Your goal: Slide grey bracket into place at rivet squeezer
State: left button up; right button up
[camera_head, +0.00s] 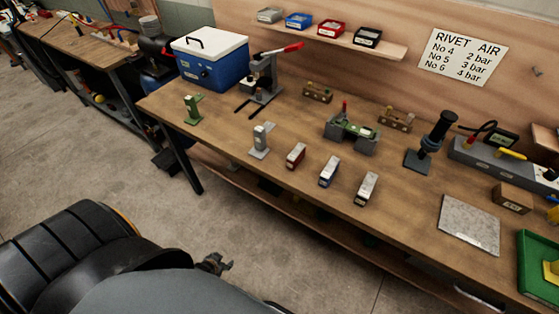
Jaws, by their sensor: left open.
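A grey bracket (259,142) stands upright on a flat foot near the front edge of the wooden bench. Behind it is a bench tool with a red lever (264,76), which looks like the rivet squeezer; two dark rails reach forward from its base. My left gripper (217,264) is open and empty. It is low in front of the bench, well apart from the bracket, and small in the picture. My right gripper is not in view.
A green bracket (193,108) stands to the left of the grey one. Red, blue and white-grey small blocks (328,171) lie to its right. A blue cooler box (210,58) stands at the back left. The bench front (220,125) between the brackets is clear.

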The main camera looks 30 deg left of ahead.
pick_arm(q)
jog(key=w+a+r+t, duration=0.2)
jog(key=w+a+r, duration=0.1)
jog(key=w+r, duration=0.3)
jog(key=m+t+h+b, duration=0.1)
jog(key=t+h+b, duration=0.15)
jog(key=t, duration=0.75)
send_near(258, 144)
jog(key=a, duration=0.1)
jog(key=shift+h, duration=0.25)
jog(key=w+b, duration=0.1)
jog(key=w, duration=0.5)
jog(key=shift+w+d, duration=0.1)
jog(key=shift+d, duration=0.05)
jog(key=w+b, duration=0.2)
jog(key=w, duration=0.1)
jog(key=w+d+b, duration=0.1)
jog(key=shift+w+d+f+b, duration=0.1)
jog(key=shift+w+f+b, duration=0.15)
jog(key=shift+w+b, duration=0.1)
jog(key=shift+w, duration=0.2)
jog(key=shift+s+r, duration=0.1)
jog(key=shift+r, duration=0.05)
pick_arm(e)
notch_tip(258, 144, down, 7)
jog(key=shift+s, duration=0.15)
